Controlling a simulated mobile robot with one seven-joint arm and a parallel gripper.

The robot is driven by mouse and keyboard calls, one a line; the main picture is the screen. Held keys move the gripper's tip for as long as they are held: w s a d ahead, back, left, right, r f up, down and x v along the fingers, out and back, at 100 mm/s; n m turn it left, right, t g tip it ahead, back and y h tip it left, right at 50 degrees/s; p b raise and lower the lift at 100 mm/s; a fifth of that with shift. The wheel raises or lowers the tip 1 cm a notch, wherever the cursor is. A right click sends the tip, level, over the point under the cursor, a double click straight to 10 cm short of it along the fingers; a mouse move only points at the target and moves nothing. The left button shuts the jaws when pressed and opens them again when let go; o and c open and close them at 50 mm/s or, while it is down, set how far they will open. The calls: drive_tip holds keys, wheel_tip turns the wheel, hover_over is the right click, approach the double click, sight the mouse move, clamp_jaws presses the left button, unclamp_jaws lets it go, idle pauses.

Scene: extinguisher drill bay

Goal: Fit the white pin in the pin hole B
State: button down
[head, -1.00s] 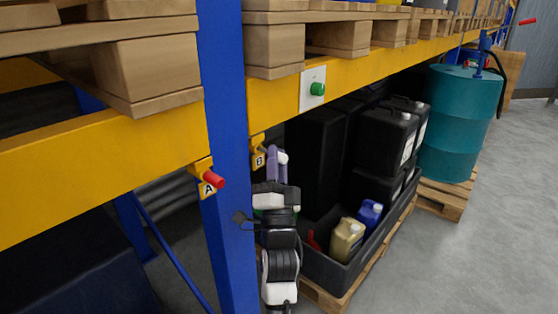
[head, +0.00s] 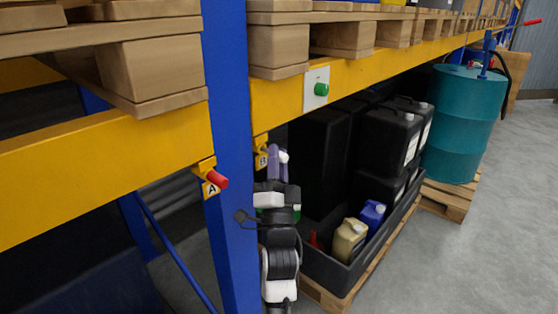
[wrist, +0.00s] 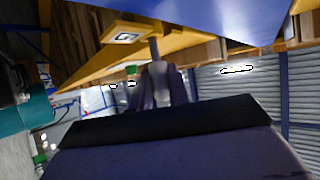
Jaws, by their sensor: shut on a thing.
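The yellow bracket marked B (head: 261,157) is on the orange beam beside the blue upright. My gripper (head: 279,158) is just right of it, shut on the white pin (head: 284,156), whose pale head shows at the fingertips. In the wrist view the pin (wrist: 157,72) stands between the fingers of my gripper (wrist: 160,88). Its grey shaft points up to the edge of the labelled bracket (wrist: 125,32). I cannot tell whether the tip is inside the hole; the hole itself is hidden.
A red pin (head: 217,179) sits at the bracket marked A (head: 211,187), left of the blue upright (head: 231,130). A black bin (head: 335,268) with jugs and a teal drum (head: 465,120) stand to the right.

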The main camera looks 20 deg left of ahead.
drive_tip(key=shift+w+a, duration=0.2)
drive_tip(key=shift+a, duration=0.4)
drive_tip(key=shift+w+a, duration=0.2)
drive_tip(key=shift+a, duration=0.4)
idle(0.7)
drive_tip(key=c, duration=1.3)
unclamp_jaws()
drive_tip(key=shift+o, duration=0.2)
drive_tip(key=b+v, duration=0.9)
drive_tip(key=b, duration=0.1)
idle(0.4)
